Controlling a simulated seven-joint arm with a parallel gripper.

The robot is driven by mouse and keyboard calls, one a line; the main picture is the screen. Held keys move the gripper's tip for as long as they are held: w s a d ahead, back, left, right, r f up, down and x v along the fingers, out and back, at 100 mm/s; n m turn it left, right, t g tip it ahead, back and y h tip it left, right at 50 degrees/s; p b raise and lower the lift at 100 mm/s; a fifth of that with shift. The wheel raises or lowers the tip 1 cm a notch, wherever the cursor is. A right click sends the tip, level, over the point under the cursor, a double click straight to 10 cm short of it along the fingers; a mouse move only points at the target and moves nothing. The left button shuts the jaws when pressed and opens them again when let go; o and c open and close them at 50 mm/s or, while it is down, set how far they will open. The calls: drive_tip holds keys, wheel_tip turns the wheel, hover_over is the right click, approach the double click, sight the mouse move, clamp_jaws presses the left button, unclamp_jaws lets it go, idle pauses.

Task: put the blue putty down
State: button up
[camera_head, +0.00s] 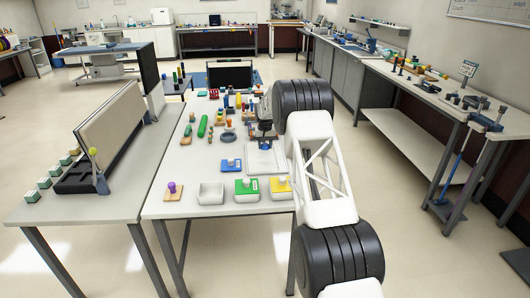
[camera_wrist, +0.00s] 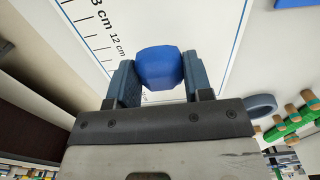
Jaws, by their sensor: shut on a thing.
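The blue putty (camera_wrist: 160,65) is a rounded, faceted lump in the wrist view. It sits between the two fingers of my gripper (camera_wrist: 158,76), which is shut on it. Behind it is a white measuring sheet (camera_wrist: 205,28) with a dark border line and printed cm marks. In the head view my gripper (camera_head: 265,133) is over the table, above the far part of the white sheet (camera_head: 266,160).
A blue tray (camera_head: 231,165) lies left of the sheet. A grey bin (camera_head: 210,194), a green tray (camera_head: 247,189) and a yellow tray (camera_head: 281,188) line the front edge. A purple knob (camera_head: 172,187) stands front left. Several small pieces crowd the table behind; bare table lies left of the blue tray.

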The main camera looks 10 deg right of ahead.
sight(265, 156)
drive_tip(key=shift+f, duration=1.8)
drive_tip(key=shift+f, duration=0.1)
drive_tip(key=o, duration=0.9)
drive_tip(key=shift+r, duration=6.1)
drive_tip(key=shift+r, duration=0.1)
